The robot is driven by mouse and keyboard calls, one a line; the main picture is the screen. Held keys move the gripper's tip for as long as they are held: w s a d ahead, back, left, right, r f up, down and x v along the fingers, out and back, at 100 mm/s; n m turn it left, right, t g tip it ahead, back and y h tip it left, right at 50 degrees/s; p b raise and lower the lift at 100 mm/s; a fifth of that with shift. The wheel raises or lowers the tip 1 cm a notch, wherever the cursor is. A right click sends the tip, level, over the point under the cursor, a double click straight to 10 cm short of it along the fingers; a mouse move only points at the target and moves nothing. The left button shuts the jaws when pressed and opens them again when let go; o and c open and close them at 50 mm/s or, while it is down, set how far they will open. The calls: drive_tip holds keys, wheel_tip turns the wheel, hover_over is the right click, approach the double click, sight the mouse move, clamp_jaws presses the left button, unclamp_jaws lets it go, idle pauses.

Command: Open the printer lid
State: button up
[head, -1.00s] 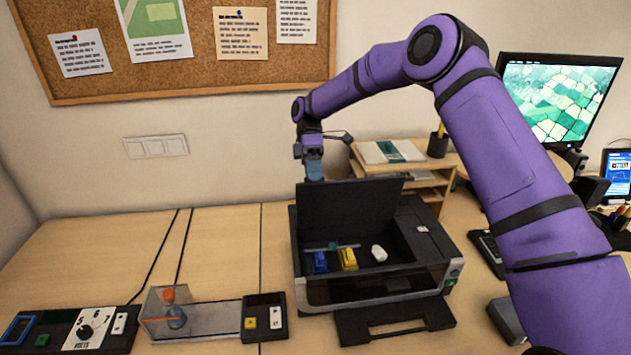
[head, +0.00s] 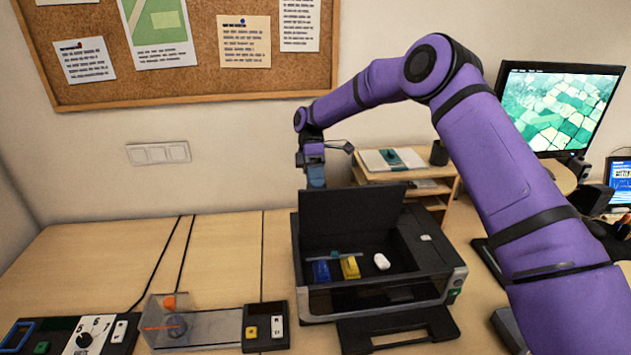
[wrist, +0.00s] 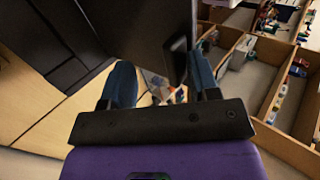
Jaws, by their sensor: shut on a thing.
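The black printer (head: 452,275) stands on the desk with its lid (head: 345,218) raised nearly upright, its inside open to view. A blue block (head: 321,271), a yellow block (head: 350,267) and a white rounded piece (head: 382,261) show inside. My gripper (head: 316,184) is at the lid's upper left edge, its blue fingers shut on it. In the wrist view the dark lid (wrist: 150,42) comes between the two fingers of my gripper (wrist: 160,85); the exact contact is hidden.
A clear box with an orange knob (head: 169,302), a small black switch box (head: 265,327) and a dial panel (head: 82,339) stand left of the printer. A wooden shelf (head: 440,187) stands behind it, a monitor (head: 560,108) at right. The left desk is mostly clear.

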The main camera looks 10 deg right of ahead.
drive_tip(key=shift+w+d+f, duration=0.1)
drive_tip(key=shift+d+f, duration=0.05)
drive_tip(key=shift+f, duration=0.1)
drive_tip(key=v, duration=0.7)
drive_tip(key=shift+w+r, duration=0.2)
drive_tip(key=shift+r, duration=0.15)
drive_tip(key=s+d+r+m+t, duration=0.4)
drive_tip(key=s+d+r, duration=0.1)
drive_tip(key=s+r, duration=0.55)
drive_tip(key=s+d+r+m+t, duration=0.3)
drive_tip(key=s+d+r+m, duration=0.2)
drive_tip(key=s+r, duration=0.55)
drive_tip(key=s+d+m+t, duration=0.4)
drive_tip(key=s+d, duration=0.1)
drive_tip(key=s, duration=0.7)
drive_tip(key=s+d+m+t, duration=0.3)
drive_tip(key=s+d+m, duration=0.2)
drive_tip(key=s, duration=0.7)
drive_tip(key=shift+s+d+f+t, duration=0.15)
drive_tip(key=shift+d+f+t, duration=0.2)
drive_tip(key=shift+t, duration=0.05)
